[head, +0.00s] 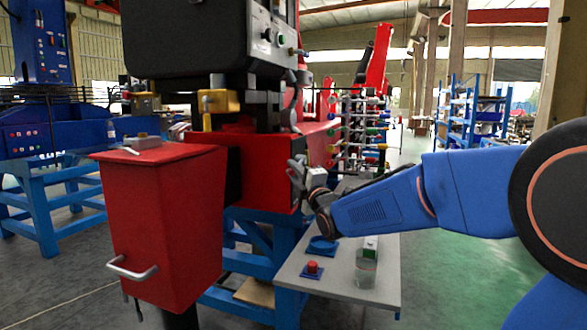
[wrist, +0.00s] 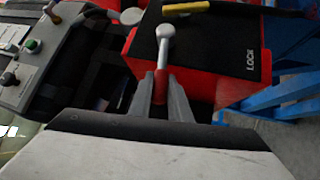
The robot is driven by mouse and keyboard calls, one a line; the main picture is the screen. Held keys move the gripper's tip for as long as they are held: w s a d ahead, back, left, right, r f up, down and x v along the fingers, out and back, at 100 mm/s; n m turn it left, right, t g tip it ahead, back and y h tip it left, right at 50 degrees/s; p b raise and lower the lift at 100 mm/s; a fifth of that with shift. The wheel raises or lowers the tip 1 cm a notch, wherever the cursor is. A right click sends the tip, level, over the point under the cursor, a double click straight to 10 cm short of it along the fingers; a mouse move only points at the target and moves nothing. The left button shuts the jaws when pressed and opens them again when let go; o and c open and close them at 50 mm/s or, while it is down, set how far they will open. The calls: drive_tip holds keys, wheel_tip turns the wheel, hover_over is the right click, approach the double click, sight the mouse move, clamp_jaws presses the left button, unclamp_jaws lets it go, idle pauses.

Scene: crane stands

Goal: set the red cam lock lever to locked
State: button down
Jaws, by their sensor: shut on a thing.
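The cam lock lever shows in the wrist view, with a grey metal hub and arm (wrist: 165,42) and a red grip (wrist: 161,82). Its hub sits on a black plate (wrist: 215,50) on a red housing. White LOCK lettering (wrist: 250,60) is printed on the plate, to the right of the lever. The lever extends down the picture from the hub, off the lettering. My gripper (wrist: 161,88) is shut on the red grip, one finger on each side. In the head view my gripper (head: 298,172) is against the red machine's right side, where the lever is hard to make out.
A control panel (wrist: 35,60) and a yellow handle (wrist: 185,7) are near the lever. Green floor at right is open.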

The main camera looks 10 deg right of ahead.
drive_tip(key=shift+w+d+f+n+t+y, duration=0.15)
drive_tip(key=shift+f+n+t+y, duration=0.2)
drive_tip(key=shift+f+n+y, duration=0.3)
drive_tip(key=shift+w+d+f+n+t+y, duration=0.15)
drive_tip(key=shift+f+n+t+y, duration=0.25)
drive_tip(key=shift+n, duration=0.5)
drive_tip(key=shift+w+d+f+n+t+y, duration=0.1)
drive_tip(key=shift+w+f+n+t+y, duration=0.15)
drive_tip(key=shift+f+n+y, duration=0.35)
drive_tip(key=c, duration=1.6)
unclamp_jaws()
drive_tip(key=shift+c, duration=0.2)
